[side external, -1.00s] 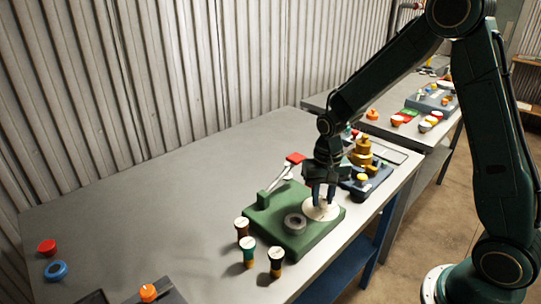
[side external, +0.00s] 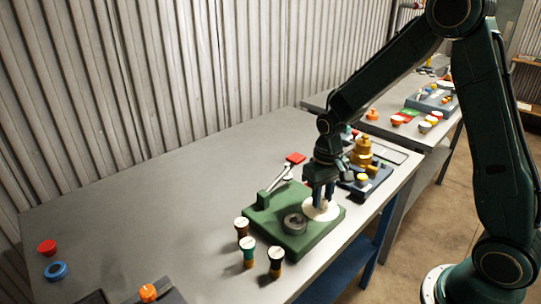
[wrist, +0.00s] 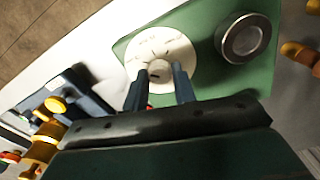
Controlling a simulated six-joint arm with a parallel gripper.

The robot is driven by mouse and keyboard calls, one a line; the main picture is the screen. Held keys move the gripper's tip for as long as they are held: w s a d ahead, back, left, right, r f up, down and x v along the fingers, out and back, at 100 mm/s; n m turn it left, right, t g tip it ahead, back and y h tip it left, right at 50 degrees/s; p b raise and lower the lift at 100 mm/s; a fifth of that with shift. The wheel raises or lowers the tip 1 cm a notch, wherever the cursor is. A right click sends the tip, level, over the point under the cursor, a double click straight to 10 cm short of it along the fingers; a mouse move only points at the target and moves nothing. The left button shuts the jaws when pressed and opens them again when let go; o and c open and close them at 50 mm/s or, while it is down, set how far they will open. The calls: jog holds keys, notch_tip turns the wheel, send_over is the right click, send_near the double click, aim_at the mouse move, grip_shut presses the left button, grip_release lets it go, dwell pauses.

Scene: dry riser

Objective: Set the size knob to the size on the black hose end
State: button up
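The green base (side external: 270,240) stands on the bench. A white round dial (wrist: 135,50) with marks around its rim lies on it, with a small pale size knob (wrist: 158,70) at its centre. My gripper (wrist: 160,76) is down over the dial, one finger on each side of the knob. The tips are very close to it; I cannot tell whether they press on it. In the side view my gripper (side external: 321,197) hides most of the knob. The black hose end (side external: 275,262) stands upright in front of the base; the marking on its white top is too small to read.
A teal hose end (side external: 249,252) and a dark brown one (side external: 242,228) stand beside it. A grey ring (side external: 294,222) and a red-ended lever (side external: 295,158) are at the base. A blue unit with brass fittings (side external: 362,152) is close behind. The bench's left middle is clear.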

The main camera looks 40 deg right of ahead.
aim_at(322, 199)
jog(key=o, duration=0.4)
jog(key=shift+c, duration=0.2)
jog(key=shift+r, duration=0.15)
notch_tip(322, 199, up, 14)
jog(key=shift+f, duration=0.2)
dwell(0.5)
jog(key=s+a+r+n+t, duration=0.1)
jog(key=s+a+r+t, duration=0.1)
jog(key=s, duration=0.8)
jog(key=s+a+r+n+t, duration=0.1)
jog(key=s+a+r+t, duration=0.1)
jog(key=s+r, duration=0.3)
jog(key=s+t, duration=0.1)
jog(key=s, duration=0.3)
jog(key=shift+s+n+t, duration=0.3)
jog(key=shift+s, duration=0.1)
